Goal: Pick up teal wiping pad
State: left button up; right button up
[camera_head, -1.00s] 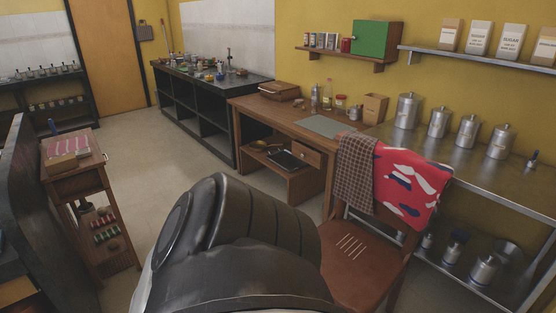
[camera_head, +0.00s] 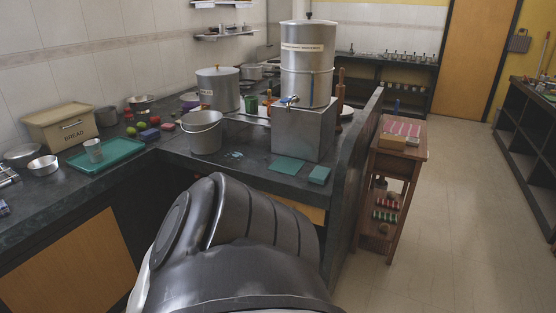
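A small teal block-like pad (camera_head: 319,175) lies on the dark counter near its right end, by the front edge. A flat, thin teal square (camera_head: 287,165) lies just left of it, in front of the steel box under the large canister. I cannot tell for certain which of the two is the wiping pad; the small one looks thicker. Neither of my grippers is in view.
A steel canister (camera_head: 308,65) stands on a steel box (camera_head: 304,130) behind the teal pieces. A grey bucket (camera_head: 203,133) stands left of them. A dark upright panel (camera_head: 353,170) borders the counter's right end. A wooden cart (camera_head: 394,170) stands beyond it; the floor at right is clear.

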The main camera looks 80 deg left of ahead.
aim_at(320, 175)
jog(key=u, duration=2.85)
jog(key=i, duration=1.65)
